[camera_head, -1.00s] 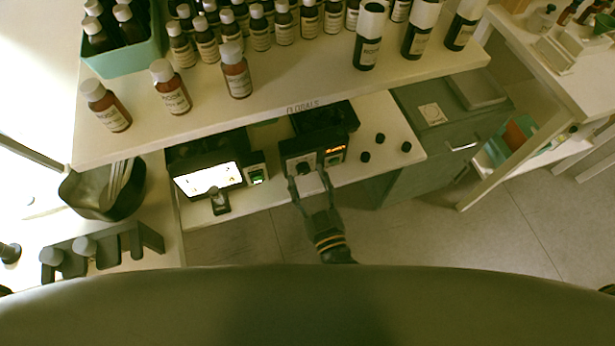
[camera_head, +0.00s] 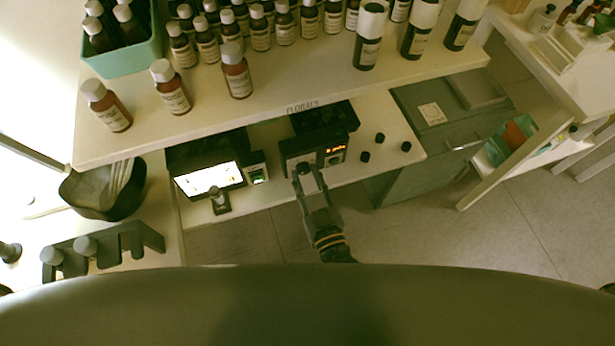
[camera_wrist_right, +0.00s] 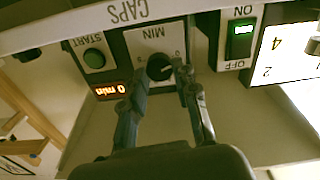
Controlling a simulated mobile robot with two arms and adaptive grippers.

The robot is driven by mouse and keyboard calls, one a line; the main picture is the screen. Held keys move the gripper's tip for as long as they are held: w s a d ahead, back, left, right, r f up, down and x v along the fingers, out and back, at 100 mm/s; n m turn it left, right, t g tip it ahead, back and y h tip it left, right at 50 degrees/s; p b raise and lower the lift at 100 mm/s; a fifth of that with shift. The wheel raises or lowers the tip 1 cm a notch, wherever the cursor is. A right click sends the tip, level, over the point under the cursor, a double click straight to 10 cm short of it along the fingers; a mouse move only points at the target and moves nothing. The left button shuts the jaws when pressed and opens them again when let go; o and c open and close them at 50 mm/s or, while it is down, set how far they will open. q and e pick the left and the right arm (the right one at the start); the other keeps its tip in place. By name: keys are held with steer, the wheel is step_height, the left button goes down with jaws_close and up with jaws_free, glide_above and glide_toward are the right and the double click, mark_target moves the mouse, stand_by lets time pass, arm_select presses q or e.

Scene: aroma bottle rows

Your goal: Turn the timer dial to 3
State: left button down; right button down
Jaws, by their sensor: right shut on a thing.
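The timer (camera_head: 312,151) is a dark box on the lower shelf, below the shelf edge marked FLORALS. Its black dial (camera_wrist_right: 159,66) sits on a grey plate marked MIN, shown upside down in the right wrist view. The orange display (camera_wrist_right: 110,91) reads 0 min, and a green START button (camera_wrist_right: 94,58) is beside it. My right gripper (camera_head: 307,172) reaches the timer's front; in the right wrist view its fingers (camera_wrist_right: 164,74) are closed on the dial's sides. The fingers partly cover the dial plate's scale. My left gripper is not in view.
A device with a lit screen (camera_head: 209,180) and a green ON/OFF switch (camera_wrist_right: 241,38) stand beside the timer. Several black knobs (camera_head: 379,138) lie to its right. Bottles (camera_head: 236,72) line the upper shelf just above. Floor (camera_head: 430,220) in front is clear.

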steer(key=m, duration=0.6)
steer(key=shift+m+p, duration=0.3)
steer(key=shift+p, duration=0.05)
steer(key=m, duration=0.2)
steer(key=shift+d+m, duration=0.1)
steer(key=shift+m, duration=0.3)
steer(key=m, duration=0.3)
steer(key=shift+f+m+b, duration=0.1)
steer(key=shift+m+b, duration=0.2)
steer(key=shift+b, duration=0.05)
steer(key=m+b, duration=0.1)
steer(key=m, duration=0.5)
steer(key=shift+f+b, duration=0.1)
steer(key=shift+b, duration=0.3)
steer(key=m+b, duration=0.2)
steer(key=m, duration=0.4)
steer(key=shift+m, duration=0.4)
